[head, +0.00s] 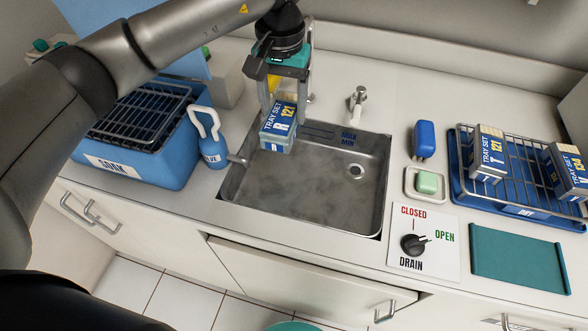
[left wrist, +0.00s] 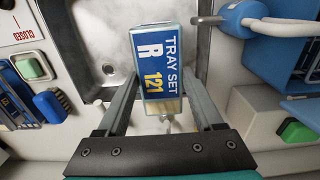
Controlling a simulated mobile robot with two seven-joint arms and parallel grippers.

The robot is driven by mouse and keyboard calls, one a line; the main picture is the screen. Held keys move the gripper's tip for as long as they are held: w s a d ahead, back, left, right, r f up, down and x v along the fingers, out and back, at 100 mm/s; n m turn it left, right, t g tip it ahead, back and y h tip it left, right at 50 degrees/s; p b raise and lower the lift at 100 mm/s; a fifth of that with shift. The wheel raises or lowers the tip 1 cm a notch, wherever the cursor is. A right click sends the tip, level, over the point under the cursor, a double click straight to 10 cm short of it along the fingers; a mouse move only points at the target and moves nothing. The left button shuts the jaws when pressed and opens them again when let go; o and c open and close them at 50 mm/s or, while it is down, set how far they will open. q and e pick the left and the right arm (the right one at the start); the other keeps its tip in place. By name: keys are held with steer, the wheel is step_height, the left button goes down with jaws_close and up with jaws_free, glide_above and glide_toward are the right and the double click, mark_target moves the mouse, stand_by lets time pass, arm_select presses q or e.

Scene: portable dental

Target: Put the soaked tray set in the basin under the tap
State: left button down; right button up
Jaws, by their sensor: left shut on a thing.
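My left gripper (head: 287,100) is shut on a blue and white tray set box (head: 279,128) labelled "TRAY SET R 121". It holds the box over the back left part of the steel basin (head: 290,205). In the left wrist view the box (left wrist: 157,62) sits between the two fingers, label facing the camera. The gap between box and basin floor is hard to judge. A chrome fitting (head: 357,101) stands behind the basin; the tap spout is largely hidden behind my gripper. My right gripper is not in view.
A blue SOAK tub (head: 150,172) with a rack and a blue bottle (head: 212,150) stand left. Right are a soap dish (head: 408,194), a blue brush (head: 424,139), the drain knob (head: 413,244) turned toward OPEN, and a DRY rack (head: 516,185) holding two tray sets.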

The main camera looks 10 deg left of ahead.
mark_target(283, 125)
arm_select(q)
step_height(283, 125, down, 13)
steer(key=shift+r+b, duration=0.1)
steer(key=shift+b, duration=0.4)
steer(key=shift+f, duration=1.95)
steer(key=shift+b, duration=0.3)
steer(key=shift+f, duration=0.2)
steer(key=shift+c, duration=0.2)
jaws_free()
steer(key=shift+r, duration=0.1)
steer(key=shift+r, duration=0.2)
step_height(283, 125, up, 12)
steer(key=shift+f+p, duration=0.1)
steer(key=shift+p, duration=0.5)
